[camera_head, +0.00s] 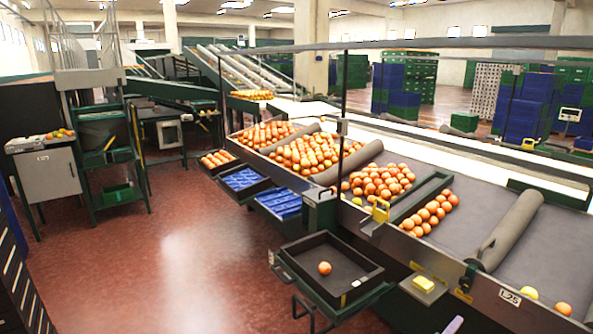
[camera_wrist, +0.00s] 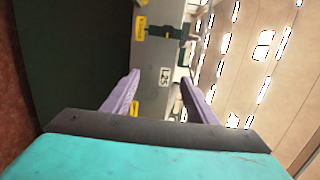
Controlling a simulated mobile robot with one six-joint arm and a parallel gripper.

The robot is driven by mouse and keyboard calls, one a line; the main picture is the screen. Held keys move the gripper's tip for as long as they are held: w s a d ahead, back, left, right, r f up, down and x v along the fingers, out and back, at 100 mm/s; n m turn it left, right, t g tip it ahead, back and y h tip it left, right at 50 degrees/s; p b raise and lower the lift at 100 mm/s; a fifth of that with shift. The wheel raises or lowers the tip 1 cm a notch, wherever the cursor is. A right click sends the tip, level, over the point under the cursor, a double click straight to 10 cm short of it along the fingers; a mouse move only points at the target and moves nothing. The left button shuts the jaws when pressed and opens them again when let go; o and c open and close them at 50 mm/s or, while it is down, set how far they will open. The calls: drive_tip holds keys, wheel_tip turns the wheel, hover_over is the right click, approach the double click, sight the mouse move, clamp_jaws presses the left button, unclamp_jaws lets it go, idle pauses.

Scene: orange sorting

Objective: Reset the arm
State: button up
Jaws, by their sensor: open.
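My gripper (camera_wrist: 158,92) shows in the wrist view with its two purple fingers spread apart and nothing between them. Beyond the fingers is the grey side of the sorting line with a label reading 125 (camera_wrist: 164,76), seen turned sideways. A single orange (camera_head: 324,268) lies in a black tray (camera_head: 350,295) at the front of the line. Many oranges (camera_head: 305,152) lie in groups on the sloped sorting table (camera_head: 548,245).
Grey padded rollers (camera_head: 512,228) divide the table. Trays with blue liners (camera_head: 280,203) hang along its front edge. A grey cabinet (camera_head: 48,174) and green stand (camera_head: 108,150) are at the left. The red floor (camera_head: 185,225) between is clear. Blue and green crates (camera_head: 390,85) stand behind.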

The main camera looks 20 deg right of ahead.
drive_tip(key=w+a+f+n+t+y, duration=0.4)
drive_tip(key=w+a, duration=0.3)
drive_tip(key=a, duration=0.4)
drive_tip(key=w+a+f+n+t+y, duration=0.1)
drive_tip(key=w+a+f+n+y, duration=0.2)
drive_tip(key=w+a+f, duration=0.5)
drive_tip(key=s+a+f+n+g+y, duration=0.1)
drive_tip(key=a+f+n+y, duration=0.35)
drive_tip(key=a, duration=0.65)
drive_tip(key=s+a+f+n+g+y, duration=0.1)
drive_tip(key=a+f+n+y, duration=0.35)
drive_tip(key=a, duration=0.75)
drive_tip(key=s+a+f+n+g+y, duration=0.2)
drive_tip(key=s+a+f+n+g, duration=0.55)
drive_tip(key=s+a+f, duration=0.45)
drive_tip(key=s+d+r+n+g, duration=0.1)
drive_tip(key=s+n+g, duration=0.3)
drive_tip(key=s, duration=0.6)
drive_tip(key=s+d+r+n+g+h, duration=0.1)
drive_tip(key=s+n+g, duration=0.3)
drive_tip(key=s, duration=0.6)
drive_tip(key=shift+s+d+h, duration=0.25)
drive_tip(key=shift+d+h, duration=0.05)
drive_tip(key=shift+d, duration=0.45)
